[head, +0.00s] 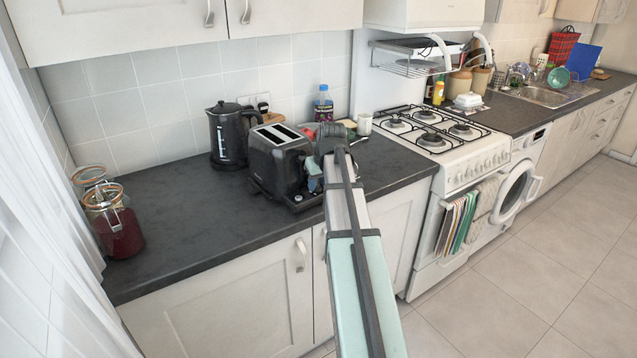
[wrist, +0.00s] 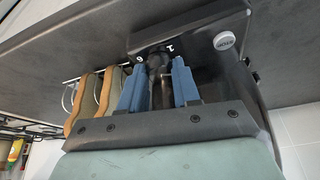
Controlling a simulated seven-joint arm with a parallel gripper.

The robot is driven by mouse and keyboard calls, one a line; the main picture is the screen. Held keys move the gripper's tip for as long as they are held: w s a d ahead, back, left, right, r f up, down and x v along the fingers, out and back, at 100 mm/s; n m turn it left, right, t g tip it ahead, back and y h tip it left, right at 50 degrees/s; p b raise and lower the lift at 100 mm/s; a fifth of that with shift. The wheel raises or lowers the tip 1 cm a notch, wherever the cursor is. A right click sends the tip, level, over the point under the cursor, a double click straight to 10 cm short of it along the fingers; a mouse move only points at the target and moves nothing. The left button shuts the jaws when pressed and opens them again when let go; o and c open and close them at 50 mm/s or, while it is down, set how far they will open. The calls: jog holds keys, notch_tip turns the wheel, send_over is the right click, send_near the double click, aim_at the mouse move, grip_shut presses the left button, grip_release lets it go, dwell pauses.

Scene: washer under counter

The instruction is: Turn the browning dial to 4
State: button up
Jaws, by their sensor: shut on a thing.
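The dark toaster (head: 272,160) stands on the counter in the head view, with two slots on top. My gripper (head: 314,178) is at its right-hand end face. In the wrist view the toaster's end face (wrist: 215,22) is close up, with a round pale button (wrist: 227,41) marked STOP. The blue fingertips of my gripper (wrist: 157,75) are shut on the dark browning dial (wrist: 158,62), one finger on each side. White figures that look like a 6 and a 1 show beside the dial. The dial's pointer and the other figures are hidden or too small to read.
A black kettle (head: 230,135) stands behind the toaster. A wire rack (wrist: 68,98) with brown slices is beside my gripper in the wrist view. A white mug (head: 364,124) and the hob (head: 430,127) are to the right.

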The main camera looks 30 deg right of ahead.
jog(key=o, duration=1.1)
jog(key=shift+c, duration=0.2)
jog(key=shift+r, duration=0.15)
jog(key=v, duration=1.3)
jog(key=shift+s+r, duration=0.15)
jog(key=shift+r, duration=0.1)
